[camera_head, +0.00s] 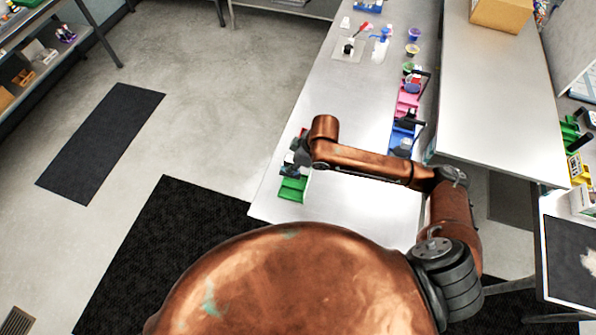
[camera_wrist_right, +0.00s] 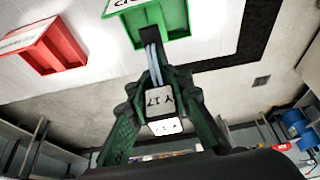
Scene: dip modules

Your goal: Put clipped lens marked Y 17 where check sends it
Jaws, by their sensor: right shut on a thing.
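My right gripper (camera_wrist_right: 158,95) is shut on the clipped lens, whose grey tag (camera_wrist_right: 160,98) reads Y 17. A second small white label shows just below it. Pale blue-grey prongs stretch from the tag toward a green bin (camera_wrist_right: 178,25); I cannot tell whether they touch it. The bin's label is cut off by the frame. A red bin (camera_wrist_right: 42,45) with a label too blurred to read is beside it. In the head view, my right gripper (camera_head: 296,158) is over the table's left edge, just behind the green bin (camera_head: 292,188). My left gripper is out of view.
Pink (camera_head: 407,103) and blue (camera_head: 402,137) bins line the table's right edge. A white bottle (camera_head: 380,48) and small coloured cups (camera_head: 413,50) stand farther back. The middle of the white table (camera_head: 345,120) is clear. A cardboard box (camera_head: 502,14) sits on the right table.

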